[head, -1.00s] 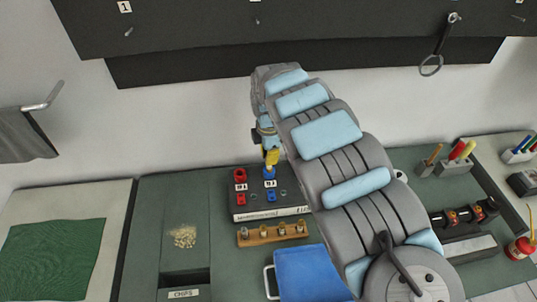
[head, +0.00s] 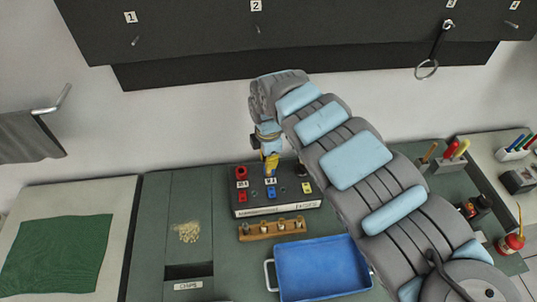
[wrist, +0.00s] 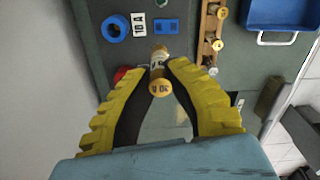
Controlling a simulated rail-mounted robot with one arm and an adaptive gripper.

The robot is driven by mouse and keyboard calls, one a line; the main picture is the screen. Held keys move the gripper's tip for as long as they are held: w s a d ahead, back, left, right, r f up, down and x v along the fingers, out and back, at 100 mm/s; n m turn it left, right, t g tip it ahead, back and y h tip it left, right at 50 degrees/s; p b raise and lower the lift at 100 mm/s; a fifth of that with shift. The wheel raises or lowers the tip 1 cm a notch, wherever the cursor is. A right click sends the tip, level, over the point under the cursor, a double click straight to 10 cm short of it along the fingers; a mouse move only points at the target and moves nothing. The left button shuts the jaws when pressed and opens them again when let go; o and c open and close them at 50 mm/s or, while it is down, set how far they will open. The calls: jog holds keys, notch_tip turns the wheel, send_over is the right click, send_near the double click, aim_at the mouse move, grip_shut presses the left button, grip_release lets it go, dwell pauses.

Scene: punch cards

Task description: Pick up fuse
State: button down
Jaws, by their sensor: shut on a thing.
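My gripper (wrist: 159,66) shows in the wrist view with its two yellow fingers closed around a small fuse (wrist: 160,86) with a brass end cap and a pale body. The cap faces the camera, and its marking is too small to read surely. In the head view my gripper (head: 270,163) is low over the dark fuse box (head: 275,211), near its back edge. The held fuse cannot be made out there. Whether its lower end still touches the box is hidden.
A wooden rack (head: 259,231) with several fuses stands in front of the box. A blue tray (head: 322,271) lies before it. Left are a pile of chips (head: 188,232) and a green cloth (head: 55,255). Pen holders and a red oil can (head: 510,243) stand at the right.

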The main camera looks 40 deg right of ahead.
jog(key=s+a+r+p, duration=0.3)
jog(key=s+a+p, duration=0.1)
jog(key=p, duration=1.1)
jog(key=shift+s, duration=0.25)
jog(key=shift+a+f, duration=0.15)
